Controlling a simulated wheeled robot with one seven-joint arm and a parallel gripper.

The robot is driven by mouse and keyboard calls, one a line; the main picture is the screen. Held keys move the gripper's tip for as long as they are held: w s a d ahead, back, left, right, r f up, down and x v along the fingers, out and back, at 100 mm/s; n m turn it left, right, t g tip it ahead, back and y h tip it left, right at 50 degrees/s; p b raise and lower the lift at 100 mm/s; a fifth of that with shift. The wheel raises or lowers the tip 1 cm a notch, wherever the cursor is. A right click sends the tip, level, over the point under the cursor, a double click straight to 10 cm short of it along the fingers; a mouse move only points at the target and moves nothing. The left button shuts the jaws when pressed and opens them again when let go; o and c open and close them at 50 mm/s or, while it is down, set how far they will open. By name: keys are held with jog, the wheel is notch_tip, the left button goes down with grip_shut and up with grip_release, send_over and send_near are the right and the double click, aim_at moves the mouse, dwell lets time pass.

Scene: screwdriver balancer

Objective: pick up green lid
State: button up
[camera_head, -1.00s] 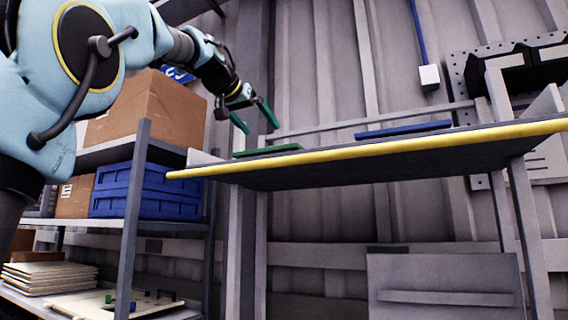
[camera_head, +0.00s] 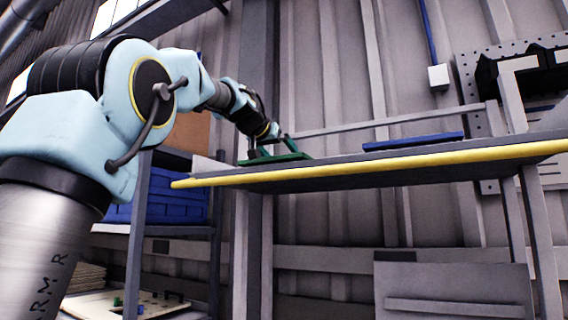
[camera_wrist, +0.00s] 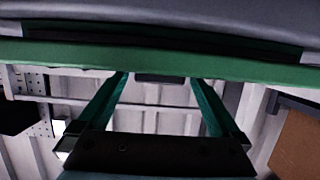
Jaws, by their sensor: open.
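The green lid (camera_head: 275,159) lies flat near the left end of the table (camera_head: 370,165). In the wrist view the green lid (camera_wrist: 160,60) is a long green band across the top of the picture. My gripper (camera_head: 271,149) is low over the lid, its two green fingers spread apart. In the wrist view the fingers of my gripper (camera_wrist: 158,79) reach up to the lid's near edge with a clear gap between them. Whether the fingertips touch the lid, or straddle any part of it, I cannot tell.
A blue flat piece (camera_head: 413,142) lies farther right on the table. The table has a yellow front edge. A shelf unit with a blue crate (camera_head: 165,207) stands at the left, and a ribbed wall (camera_head: 340,70) is behind. The tabletop between the lid and blue piece looks clear.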

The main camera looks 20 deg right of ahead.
jog(key=shift+c, duration=0.2)
jog(key=c, duration=1.5)
jog(key=shift+c, duration=0.2)
jog(key=shift+r, duration=0.1)
